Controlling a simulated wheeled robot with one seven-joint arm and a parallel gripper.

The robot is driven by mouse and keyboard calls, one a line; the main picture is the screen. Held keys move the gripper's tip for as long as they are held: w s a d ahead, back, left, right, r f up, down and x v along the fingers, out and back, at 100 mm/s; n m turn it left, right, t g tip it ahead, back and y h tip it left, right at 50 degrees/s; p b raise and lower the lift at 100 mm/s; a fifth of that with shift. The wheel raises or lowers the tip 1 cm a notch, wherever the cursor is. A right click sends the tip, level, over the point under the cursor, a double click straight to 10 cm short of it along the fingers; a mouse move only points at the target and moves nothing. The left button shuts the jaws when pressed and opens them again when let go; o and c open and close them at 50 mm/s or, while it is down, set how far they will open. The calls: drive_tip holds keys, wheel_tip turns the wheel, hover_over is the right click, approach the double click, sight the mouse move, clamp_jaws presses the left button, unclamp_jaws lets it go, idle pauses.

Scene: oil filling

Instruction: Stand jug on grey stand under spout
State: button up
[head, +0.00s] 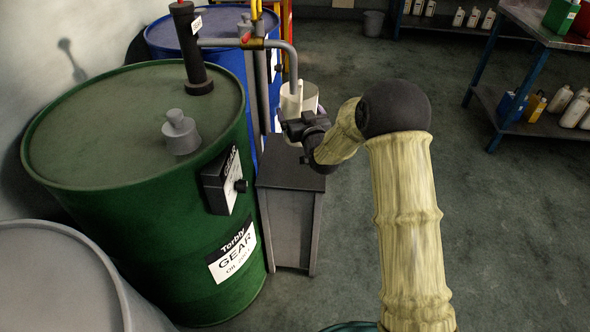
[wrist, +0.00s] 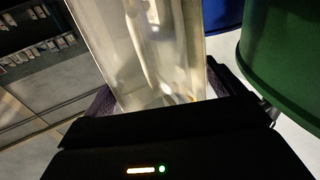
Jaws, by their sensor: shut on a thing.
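The jug is a pale, translucent container (head: 297,101). In the head view it is just beyond my gripper (head: 301,125), partly hidden by it, with its top close below the end of the curved grey spout (head: 293,78). In the wrist view the jug (wrist: 150,45) fills the middle, between the two dark fingers of my gripper (wrist: 155,97), which are shut on it. The grey stand (head: 288,176) is a boxy cabinet below and in front of the jug. The jug's base is hidden, so I cannot tell whether it touches the stand.
A green gear oil drum (head: 125,165) with a pump stands left of the stand. A blue drum (head: 215,52) is behind it, and a grey drum (head: 55,285) is at the lower left. A workbench (head: 525,60) with bottles is at the right. The floor between is clear.

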drive_tip(key=shift+s+a+r+b, duration=0.15)
drive_tip(key=shift+s+a+r, duration=0.1)
drive_tip(key=shift+a+r, duration=0.25)
drive_tip(key=shift+s+a+r+b, duration=0.15)
drive_tip(key=shift+s+a+r, duration=0.1)
drive_tip(key=shift+a+r, duration=0.25)
drive_tip(key=shift+r, duration=0.2)
drive_tip(key=shift+d, duration=0.2)
drive_tip(key=shift+f, duration=0.1)
drive_tip(key=shift+f, duration=0.3)
drive_tip(key=shift+w+f+b, duration=0.1)
drive_tip(key=shift+f+b, duration=0.6)
drive_tip(key=shift+f, duration=2.1)
drive_tip(key=shift+f+b, duration=0.55)
drive_tip(key=shift+f, duration=1.3)
drive_tip(key=shift+f, duration=0.1)
